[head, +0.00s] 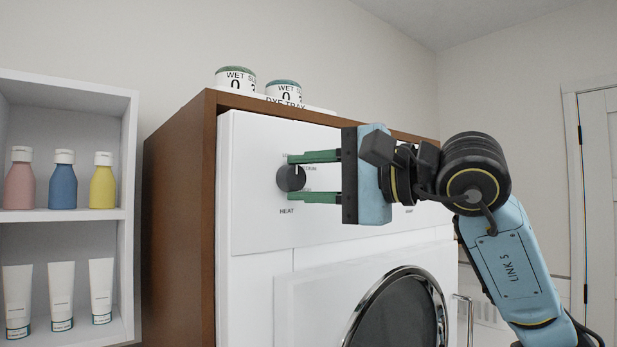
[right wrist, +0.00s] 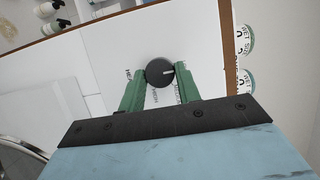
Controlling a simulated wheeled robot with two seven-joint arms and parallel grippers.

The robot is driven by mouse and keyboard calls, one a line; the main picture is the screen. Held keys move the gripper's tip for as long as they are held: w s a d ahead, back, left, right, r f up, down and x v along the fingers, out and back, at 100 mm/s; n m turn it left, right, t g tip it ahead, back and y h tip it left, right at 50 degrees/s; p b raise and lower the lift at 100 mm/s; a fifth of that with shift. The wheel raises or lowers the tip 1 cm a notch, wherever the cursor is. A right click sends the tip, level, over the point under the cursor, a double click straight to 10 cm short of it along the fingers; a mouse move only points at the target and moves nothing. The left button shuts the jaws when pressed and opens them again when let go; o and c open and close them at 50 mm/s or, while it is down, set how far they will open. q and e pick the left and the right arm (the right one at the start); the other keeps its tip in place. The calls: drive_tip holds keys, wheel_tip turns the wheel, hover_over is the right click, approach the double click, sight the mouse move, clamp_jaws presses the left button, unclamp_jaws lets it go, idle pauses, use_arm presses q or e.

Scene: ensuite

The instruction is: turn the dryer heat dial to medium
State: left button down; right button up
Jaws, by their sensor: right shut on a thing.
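The dark round heat dial (head: 290,178) is on the white front panel of the dryer (head: 255,240), above the printed word HEAT. My right gripper (head: 290,177) reaches in from the right, its green fingers above and below the dial. In the right wrist view the dial (right wrist: 159,72) sits between the fingertips of my right gripper (right wrist: 160,82), which are shut on it. The fingers partly cover the printed heat labels, so the setting is hard to read. My left gripper is not in view.
A brown wooden surround (head: 180,220) encloses the dryer. Two labelled round containers, one of them here (head: 236,80), stand on top. A white shelf (head: 128,230) with bottles and tubes stands at the left. The round dryer door (head: 402,312) is below the panel.

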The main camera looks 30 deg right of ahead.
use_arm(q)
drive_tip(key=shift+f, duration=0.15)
use_arm(e)
drive_tip(key=m+b, duration=0.1)
drive_tip(key=m+t+b, duration=0.1)
drive_tip(key=m+b, duration=0.1)
drive_tip(key=shift+f, duration=0.35)
drive_tip(key=m+t+b, duration=0.1)
drive_tip(key=m+b, duration=0.1)
drive_tip(key=m, duration=0.1)
drive_tip(key=m+t+b, duration=0.1)
drive_tip(key=m+b, duration=0.1)
drive_tip(key=m, duration=0.1)
drive_tip(key=shift+a+f+b, duration=0.15)
drive_tip(key=shift+a+b, duration=0.05)
drive_tip(key=shift+b, duration=0.1)
drive_tip(key=shift+m+t+h+b, duration=0.3)
drive_tip(key=shift+m+t, duration=0.1)
drive_tip(key=shift+m, duration=0.2)
drive_tip(key=shift+m+t+h+b, duration=0.4)
drive_tip(key=shift+m+h+b, duration=0.15)
drive_tip(key=shift+m, duration=0.55)
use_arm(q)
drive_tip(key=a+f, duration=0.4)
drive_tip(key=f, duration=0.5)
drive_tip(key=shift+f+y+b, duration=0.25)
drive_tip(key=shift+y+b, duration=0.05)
use_arm(e)
drive_tip(key=shift+m+h, duration=0.25)
drive_tip(key=shift+m, duration=0.45)
